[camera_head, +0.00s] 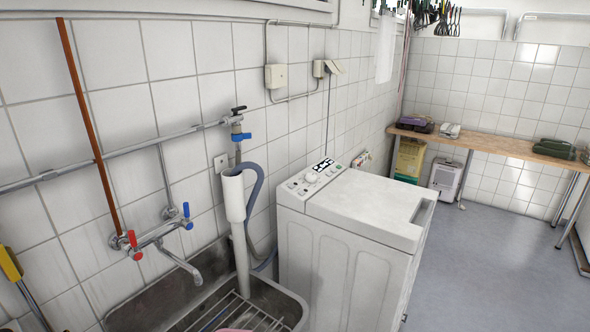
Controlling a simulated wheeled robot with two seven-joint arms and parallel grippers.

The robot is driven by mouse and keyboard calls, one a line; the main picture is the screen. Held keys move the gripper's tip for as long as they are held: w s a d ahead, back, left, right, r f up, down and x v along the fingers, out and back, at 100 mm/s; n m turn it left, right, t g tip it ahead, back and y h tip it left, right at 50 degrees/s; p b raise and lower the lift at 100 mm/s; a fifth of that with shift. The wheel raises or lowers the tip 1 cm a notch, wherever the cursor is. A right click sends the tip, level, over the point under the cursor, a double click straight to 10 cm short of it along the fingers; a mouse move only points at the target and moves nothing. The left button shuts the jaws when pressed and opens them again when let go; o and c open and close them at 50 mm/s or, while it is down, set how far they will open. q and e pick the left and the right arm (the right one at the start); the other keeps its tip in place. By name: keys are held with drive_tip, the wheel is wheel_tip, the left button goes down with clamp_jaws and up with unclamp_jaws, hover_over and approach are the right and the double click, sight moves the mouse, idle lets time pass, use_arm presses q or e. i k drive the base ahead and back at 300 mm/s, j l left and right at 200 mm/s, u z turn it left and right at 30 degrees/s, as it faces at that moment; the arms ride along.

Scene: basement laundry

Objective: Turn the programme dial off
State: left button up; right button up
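The white top-loading washing machine (345,245) stands against the tiled wall, just right of the sink. Its control panel (316,183) runs along the back left of the top. A round white programme dial (311,178) sits on this panel, near a small dark display (322,165). The dial is too small to tell which way it points. The machine's lid (365,205) is closed. Neither of my grippers is in view.
A metal sink (285,300) with a rack is at the lower front. Above it are a tap (180,262) and a white standpipe (235,200) with a grey hose. A wooden-topped table (500,146) stands at the back. The grey floor (490,255) right of the machine is clear.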

sight(310, 177)
drive_tip(key=i+l+u, duration=0.7)
drive_tip(key=l, duration=0.15)
drive_tip(key=i+l+u, duration=0.2)
drive_tip(key=l, duration=0.2)
drive_tip(key=i+l+u, duration=0.1)
drive_tip(key=l+u, duration=0.15)
drive_tip(key=i+l+u, duration=0.2)
drive_tip(key=l, duration=0.3)
drive_tip(key=l+u, duration=0.25)
drive_tip(key=l, duration=0.2)
